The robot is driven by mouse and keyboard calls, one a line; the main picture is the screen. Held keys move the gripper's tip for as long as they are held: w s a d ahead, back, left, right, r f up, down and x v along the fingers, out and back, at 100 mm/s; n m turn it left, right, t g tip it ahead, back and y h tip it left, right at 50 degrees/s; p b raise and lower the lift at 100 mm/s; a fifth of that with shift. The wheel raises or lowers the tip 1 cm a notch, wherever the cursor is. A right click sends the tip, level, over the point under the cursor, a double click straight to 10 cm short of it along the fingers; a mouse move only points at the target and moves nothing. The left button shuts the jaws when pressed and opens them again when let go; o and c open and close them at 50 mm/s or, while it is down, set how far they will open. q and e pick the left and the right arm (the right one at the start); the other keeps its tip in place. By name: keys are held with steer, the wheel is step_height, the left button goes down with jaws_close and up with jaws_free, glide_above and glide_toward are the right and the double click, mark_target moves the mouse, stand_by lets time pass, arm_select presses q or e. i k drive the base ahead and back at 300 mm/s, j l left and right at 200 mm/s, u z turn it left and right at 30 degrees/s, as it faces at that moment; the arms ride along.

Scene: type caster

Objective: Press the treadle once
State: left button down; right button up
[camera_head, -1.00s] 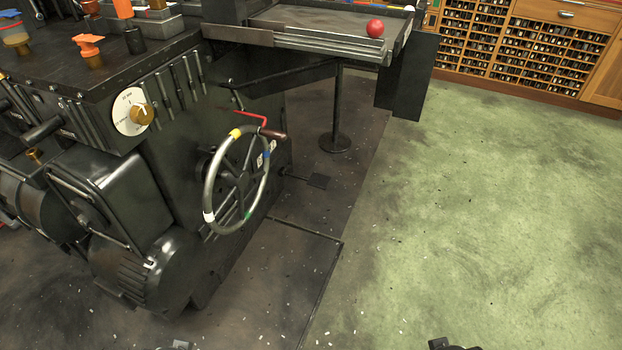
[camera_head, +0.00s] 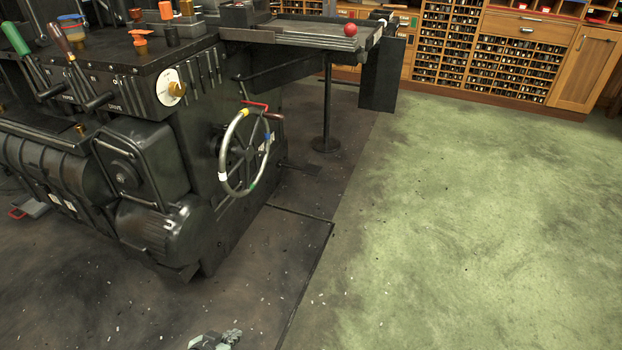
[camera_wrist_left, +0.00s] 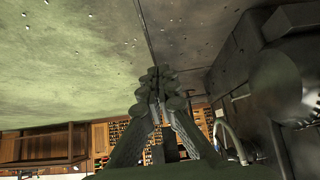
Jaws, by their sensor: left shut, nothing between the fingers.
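A flat dark pedal (camera_head: 300,165) sticks out on a rod low at the machine's right end, behind the handwheel. A grey plate with a red edge (camera_head: 34,206) lies low by the machine's front at the far left. I cannot tell for sure which of the two is the treadle. My left gripper (camera_head: 228,338) shows at the bottom edge of the head view, well apart from both. In the left wrist view its fingers (camera_wrist_left: 160,88) meet at the tips, shut and empty. My right gripper is not in view.
The dark machine (camera_head: 150,170) fills the left, with a spoked handwheel (camera_head: 222,177) standing out from its end. A feed table (camera_head: 300,36) with a red ball (camera_head: 350,30) extends at its back right. The green floor (camera_head: 450,210) at right is clear.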

mark_target(311, 169)
steer(key=i+l, duration=0.15)
steer(key=i, duration=0.4)
steer(key=i+l, duration=0.2)
steer(key=i, duration=0.3)
steer(key=i+l, duration=0.15)
steer(key=i, duration=0.4)
steer(key=i+l, duration=0.2)
steer(key=i, duration=0.3)
steer(key=i+l+z, duration=0.1)
steer(key=i, duration=0.45)
